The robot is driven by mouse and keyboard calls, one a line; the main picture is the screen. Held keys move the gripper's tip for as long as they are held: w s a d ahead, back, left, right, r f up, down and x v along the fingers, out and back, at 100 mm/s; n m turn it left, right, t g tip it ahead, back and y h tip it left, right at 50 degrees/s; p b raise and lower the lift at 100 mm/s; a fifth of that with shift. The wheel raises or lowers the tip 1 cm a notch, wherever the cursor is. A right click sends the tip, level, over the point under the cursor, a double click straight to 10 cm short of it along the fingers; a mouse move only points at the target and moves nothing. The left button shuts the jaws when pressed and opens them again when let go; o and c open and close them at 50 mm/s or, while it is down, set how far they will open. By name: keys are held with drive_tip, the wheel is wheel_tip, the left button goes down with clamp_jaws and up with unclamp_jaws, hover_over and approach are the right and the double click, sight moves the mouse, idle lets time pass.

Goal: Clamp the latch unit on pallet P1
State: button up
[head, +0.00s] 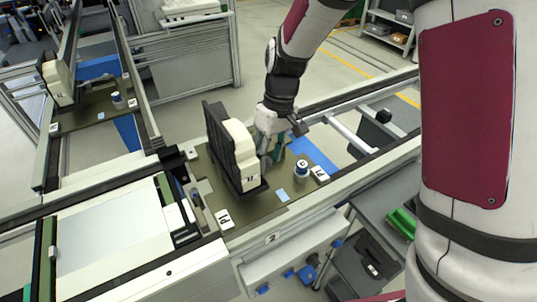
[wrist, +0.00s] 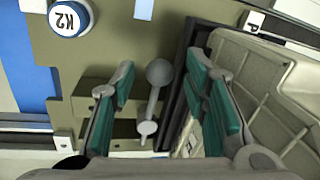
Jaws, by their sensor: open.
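Pallet P1 (head: 275,207) lies on the line, with its P1 tag (head: 224,218) at the near left corner. On it stands the latch unit (head: 237,145), a cream body against an upright black plate; its cream, ribbed side shows at the right of the wrist view (wrist: 262,75). A grey lever with a ball knob (wrist: 158,72) stands beside the black plate. My gripper (wrist: 160,85) is open, with teal pads on either side of the lever and visible gaps to it. In the head view my gripper (head: 272,150) is beside the unit's right side, partly hidden by it.
A small light-blue patch (head: 282,195) lies near the pallet's front edge. Line rails (head: 330,190) border the pallet. A similar pallet (head: 95,108) stands at the back left.

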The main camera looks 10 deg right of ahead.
clamp_jaws()
drive_tip(key=shift+d, duration=0.1)
drive_tip(key=w+d+n+h+b, duration=0.1)
drive_tip(key=w+n, duration=0.2)
drive_tip(key=n, duration=0.2)
drive_tip(key=w+d+n+b, duration=0.1)
drive_tip(key=w+n, duration=0.2)
drive_tip(key=n, duration=0.2)
drive_tip(key=w+d+n+h+b, duration=0.1)
drive_tip(key=w+n+b, duration=0.1)
drive_tip(key=n, duration=0.4)
drive_tip(key=shift+w+d+g+h, duration=0.3)
drive_tip(key=shift+w+d+g, duration=0.1)
drive_tip(key=shift+w, duration=0.15)
drive_tip(key=shift+w+a+n, duration=0.25)
drive_tip(key=shift+w+n, duration=0.3)
drive_tip(key=shift+n, duration=0.55)
